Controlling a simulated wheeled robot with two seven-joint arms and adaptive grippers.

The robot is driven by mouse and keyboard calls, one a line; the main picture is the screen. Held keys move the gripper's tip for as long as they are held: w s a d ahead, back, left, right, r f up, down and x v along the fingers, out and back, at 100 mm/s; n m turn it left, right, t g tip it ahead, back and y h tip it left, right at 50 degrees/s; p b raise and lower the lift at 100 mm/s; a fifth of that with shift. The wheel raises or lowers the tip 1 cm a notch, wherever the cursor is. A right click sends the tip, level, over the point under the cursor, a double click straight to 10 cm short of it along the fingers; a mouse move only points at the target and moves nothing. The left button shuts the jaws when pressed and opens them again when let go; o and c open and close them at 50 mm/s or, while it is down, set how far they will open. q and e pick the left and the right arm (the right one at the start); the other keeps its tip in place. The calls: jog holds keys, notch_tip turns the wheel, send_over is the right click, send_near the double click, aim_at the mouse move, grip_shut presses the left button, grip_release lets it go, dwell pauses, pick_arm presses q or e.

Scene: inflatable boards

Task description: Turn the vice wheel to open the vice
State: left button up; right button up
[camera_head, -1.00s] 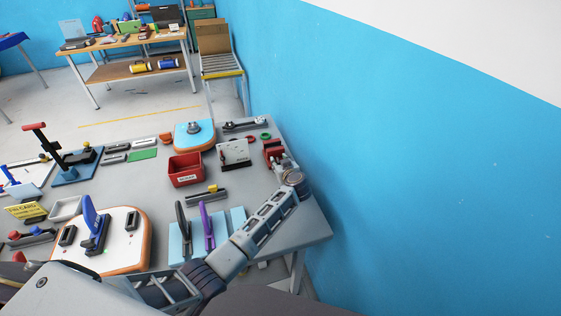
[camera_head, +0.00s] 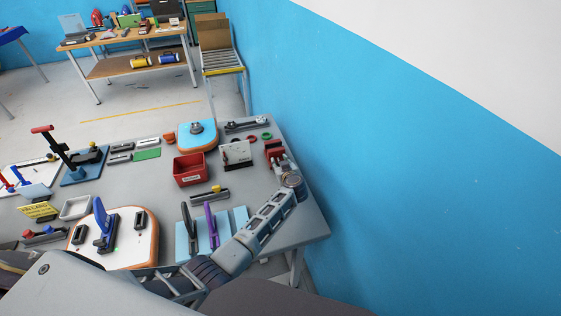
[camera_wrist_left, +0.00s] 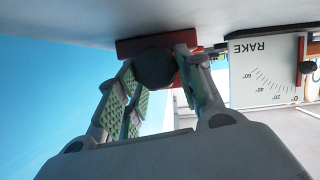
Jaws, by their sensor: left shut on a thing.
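The red vice (camera_head: 274,147) sits near the right edge of the grey table in the head view. Part of its red body (camera_wrist_left: 128,46) also shows upside down at the top of the left wrist view. My left gripper (camera_head: 281,164) is at the vice's near side. In the left wrist view my left gripper (camera_wrist_left: 158,72) is shut on the dark, many-sided vice wheel (camera_wrist_left: 155,66), with a finger on each side. The fingers and arm hide part of the wheel, and the jaw gap cannot be made out. My right gripper is not in view.
A white RAKE dial panel (camera_wrist_left: 262,72) stands close beside the vice; it shows in the head view (camera_head: 236,155) too. A blue wall (camera_head: 400,180) rises right of the table.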

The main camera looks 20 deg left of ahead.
pick_arm(q)
jog(key=shift+s+d+f+p, duration=0.1)
jog(key=shift+s+f+p, duration=0.2)
jog(key=shift+p, duration=0.1)
jog(key=shift+s+d+f+p, duration=0.1)
jog(key=shift+s+f+p, duration=0.05)
jog(key=shift+p, duration=0.25)
jog(key=shift+f+n+h+p, duration=0.1)
jog(key=shift+n+h+p, duration=0.2)
jog(key=shift+p, duration=0.1)
jog(key=shift+c, duration=0.2)
jog(key=shift+d, duration=0.1)
jog(key=o, duration=1)
jog(key=shift+o, duration=0.2)
jog(key=shift+r, duration=0.2)
